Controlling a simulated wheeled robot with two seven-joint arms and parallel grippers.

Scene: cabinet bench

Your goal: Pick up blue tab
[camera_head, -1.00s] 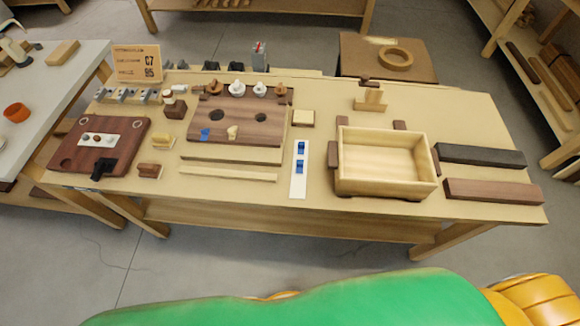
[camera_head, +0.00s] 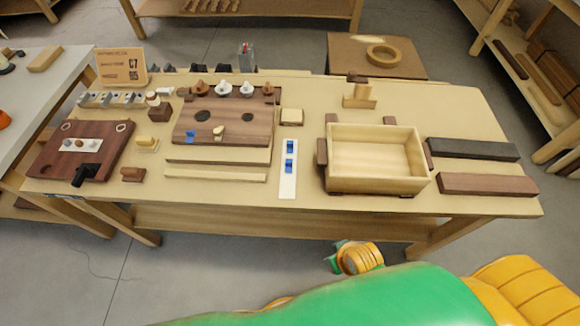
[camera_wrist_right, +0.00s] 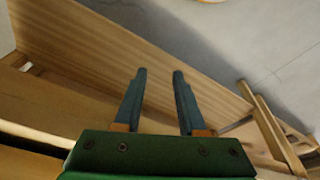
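A small blue tab (camera_head: 191,135) lies on the dark brown board with round holes (camera_head: 240,130), near its front left corner. Two more blue pieces sit on a white strip (camera_head: 287,186) right of the board: an upper one (camera_head: 290,147) and a lower one (camera_head: 289,166). I cannot tell from the pictures which one the task means. My right gripper (camera_wrist_right: 158,73) is open and empty in the right wrist view, with bench wood and grey floor beyond its fingers. No blue piece shows there. My left gripper is not in view.
An open wooden box (camera_head: 376,158) stands right of the white strip.

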